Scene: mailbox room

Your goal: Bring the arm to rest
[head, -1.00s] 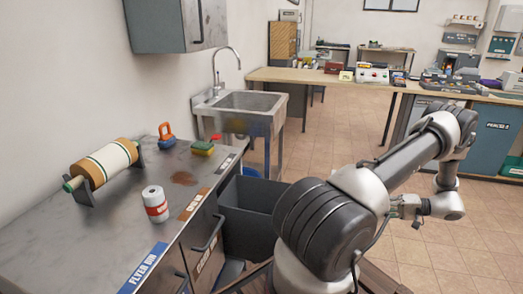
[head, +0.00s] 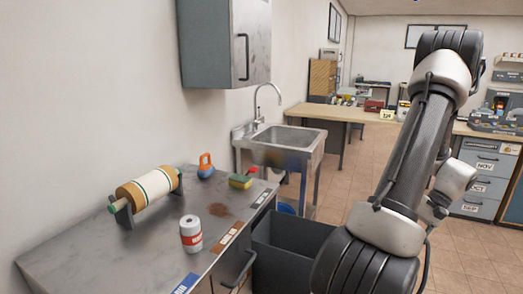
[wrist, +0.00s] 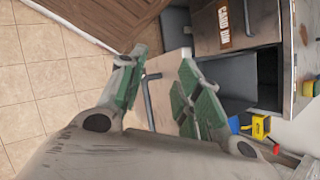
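My arm (head: 415,140) stands raised on the right of the head view, its upper part bent over at the top and the forearm folded down behind it. My gripper (wrist: 163,66) shows in the wrist view with its two green-padded fingers apart. Nothing is between them. In the head view the gripper is mostly hidden behind the arm.
A metal counter (head: 90,250) at the left bears a roll on a stand (head: 148,192), a white and red can (head: 191,234) and a sponge (head: 240,182). A dark bin (head: 285,245) stands beside it. A sink (head: 285,138) and wall cabinet (head: 210,45) are behind. Tiled floor (head: 465,255) is open at right.

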